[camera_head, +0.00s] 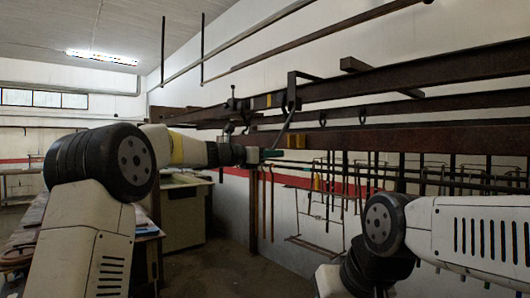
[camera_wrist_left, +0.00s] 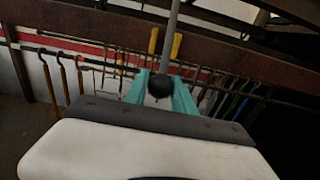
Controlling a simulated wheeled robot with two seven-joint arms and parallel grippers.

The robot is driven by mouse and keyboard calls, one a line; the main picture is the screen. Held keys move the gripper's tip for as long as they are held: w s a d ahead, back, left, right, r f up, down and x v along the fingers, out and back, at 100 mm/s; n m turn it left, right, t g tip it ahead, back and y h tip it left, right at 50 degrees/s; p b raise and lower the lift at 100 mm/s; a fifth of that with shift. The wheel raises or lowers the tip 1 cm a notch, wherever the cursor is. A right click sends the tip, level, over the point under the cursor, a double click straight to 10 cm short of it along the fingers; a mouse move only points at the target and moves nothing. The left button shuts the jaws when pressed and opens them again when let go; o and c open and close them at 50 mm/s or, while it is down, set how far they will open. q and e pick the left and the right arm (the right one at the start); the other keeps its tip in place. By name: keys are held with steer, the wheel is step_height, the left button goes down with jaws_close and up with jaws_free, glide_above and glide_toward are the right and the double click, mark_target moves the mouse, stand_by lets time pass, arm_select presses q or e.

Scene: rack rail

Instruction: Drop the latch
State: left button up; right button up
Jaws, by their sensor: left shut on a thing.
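The latch shows as a grey lever (camera_head: 286,126) hanging down from a dark bracket on the rack rail (camera_head: 400,77). Its lower end meets my left gripper (camera_head: 268,154), which reaches in from the left just below the rail. In the left wrist view, the teal fingers of my left gripper (camera_wrist_left: 160,92) are closed around a black knob (camera_wrist_left: 160,84) at the end of a grey rod (camera_wrist_left: 170,35). The rod runs up and out of the picture. The latch's upper end is small and dark in the head view. My right arm shows at the lower right, but its gripper is not visible.
Several long dark rails cross the right side. Below them, a row of hanging tools (camera_head: 330,185) lines the white wall. A pale cabinet (camera_head: 183,215) and a cluttered bench (camera_head: 145,235) stand at the left. Open floor lies between the cabinet and my right arm.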

arm_select(q)
steer(key=w+d+f, duration=0.3)
steer(key=w+d, duration=0.4)
steer(key=d, duration=0.2)
steer(key=shift+d+f, duration=0.3)
steer(key=o, duration=1.1)
steer(key=v, duration=0.7)
stand_by(0.3)
